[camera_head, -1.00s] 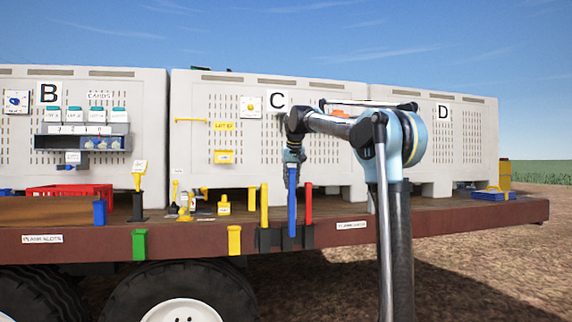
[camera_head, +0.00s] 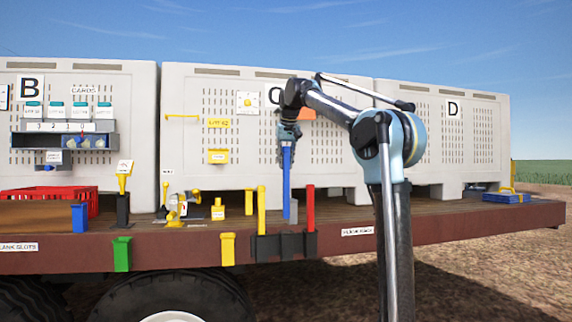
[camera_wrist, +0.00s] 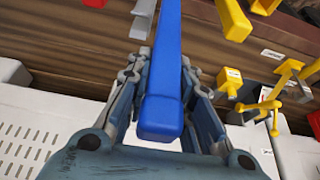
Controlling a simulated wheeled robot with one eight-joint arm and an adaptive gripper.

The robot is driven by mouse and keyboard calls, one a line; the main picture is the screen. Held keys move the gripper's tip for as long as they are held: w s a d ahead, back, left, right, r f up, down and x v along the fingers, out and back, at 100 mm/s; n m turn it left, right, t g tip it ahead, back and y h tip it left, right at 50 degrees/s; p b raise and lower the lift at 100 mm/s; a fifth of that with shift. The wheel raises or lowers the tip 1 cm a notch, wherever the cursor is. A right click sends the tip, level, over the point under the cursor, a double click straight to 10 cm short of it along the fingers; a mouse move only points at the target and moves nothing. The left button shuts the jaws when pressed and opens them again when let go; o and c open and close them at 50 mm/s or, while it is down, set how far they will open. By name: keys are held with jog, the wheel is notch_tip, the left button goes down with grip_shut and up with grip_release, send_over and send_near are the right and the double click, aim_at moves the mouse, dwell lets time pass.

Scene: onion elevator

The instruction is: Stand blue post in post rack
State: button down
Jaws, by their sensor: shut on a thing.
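The blue post (camera_head: 287,182) hangs near upright from my gripper (camera_head: 287,142). In the wrist view my gripper (camera_wrist: 165,100) is shut on the blue post (camera_wrist: 164,60), its fingers on either side near one end. The post rack (camera_head: 268,248) is a row of dark sockets on the trailer's front edge. A yellow post (camera_head: 262,209) stands at its left and a red post (camera_head: 310,207) at its right. The blue post's lower end shows between them, above a greyer middle socket (camera_head: 291,246). I cannot tell its depth relative to that socket.
White crates (camera_head: 240,160) stand behind on the trailer deck (camera_head: 345,214). A yellow holder (camera_head: 228,249), a green holder (camera_head: 122,254) and a blue block (camera_head: 79,218) line the edge to the left. Deck right of the rack is fairly clear.

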aim_at(285, 197)
jog(key=shift+f, duration=1)
jog(key=shift+s+d+f, duration=0.1)
jog(key=shift+s+f, duration=0.05)
jog(key=shift+f, duration=6.4)
